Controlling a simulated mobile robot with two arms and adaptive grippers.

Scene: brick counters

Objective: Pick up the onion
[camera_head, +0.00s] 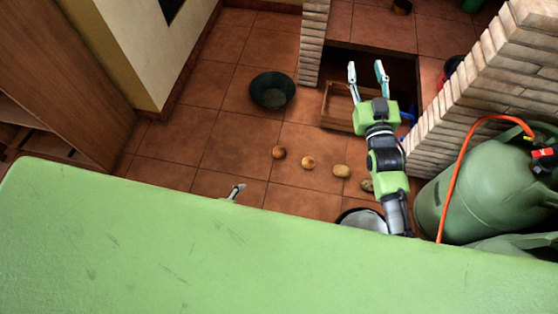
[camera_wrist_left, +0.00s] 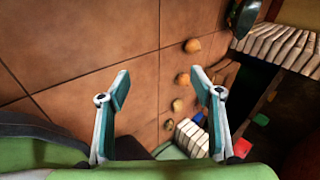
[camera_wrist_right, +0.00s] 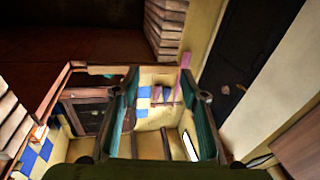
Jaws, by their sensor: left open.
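Several small round vegetables lie in a loose row on the brown tiles. A reddish-brown one (camera_head: 279,152) at the left end and a light orange-brown one (camera_head: 308,162) beside it look onion-like; I cannot tell for sure which is the onion. Paler, potato-like ones (camera_head: 341,170) lie further right. In the left wrist view the row lies beyond and around the right finger, with one orange-brown vegetable (camera_wrist_left: 192,45) furthest up. My left gripper (camera_wrist_left: 160,78) is open and empty; only a fingertip (camera_head: 237,190) shows in the head view. My right gripper (camera_head: 367,68) is open and empty near a wooden crate.
A dark green bowl (camera_head: 272,104) stands behind the row. The wooden crate (camera_head: 338,106) is partly hidden by my right arm. A pale round pot (camera_head: 362,221) is at the front right. Brick walls (camera_head: 490,75) and green gas cylinders (camera_head: 480,195) bound the right. Tiles left of the row are clear.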

